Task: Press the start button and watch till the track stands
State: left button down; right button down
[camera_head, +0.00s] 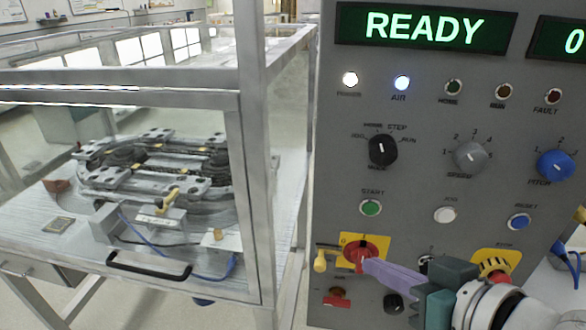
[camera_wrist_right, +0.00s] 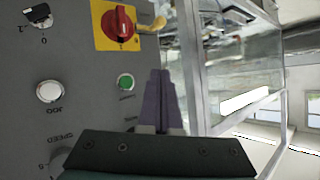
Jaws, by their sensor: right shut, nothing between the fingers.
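The green start button (camera_head: 371,207) sits on the grey control panel under the label START; in the right wrist view the green button (camera_wrist_right: 126,82) is left of my fingertips. My right gripper (camera_head: 367,264) is shut and empty, its purple fingers pointing left just below the start button and overlapping the red switch in the picture. In the right wrist view its fingertips (camera_wrist_right: 159,72) are together, apart from the button. The panel display (camera_head: 425,27) reads READY. The ring track (camera_head: 150,165) lies inside the framed enclosure at left. My left gripper is not in view.
A red rotary switch (camera_head: 361,250) on a yellow plate, with a yellow padlock-like piece (camera_head: 320,262) beside it, is near my fingers. A white button (camera_head: 445,215), a blue button (camera_head: 518,221) and knobs share the panel. The enclosure post (camera_head: 252,150) stands left of the panel.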

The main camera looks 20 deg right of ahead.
aim_at(370, 208)
jog(key=w+d+b, duration=0.1)
jog(key=w, duration=0.1)
jog(key=w+d+b, duration=0.1)
jog(key=w+d, duration=0.1)
jog(key=w, duration=0.1)
jog(key=w+d+b, duration=0.1)
jog(key=w, duration=0.1)
jog(key=shift+w+d+b, duration=0.2)
jog(key=shift+d+b, duration=0.05)
jog(key=shift+b, duration=0.15)
dwell(0.3)
dwell(0.9)
jog(key=shift+w, duration=0.1)
dwell(0.6)
jog(key=shift+w+d, duration=0.25)
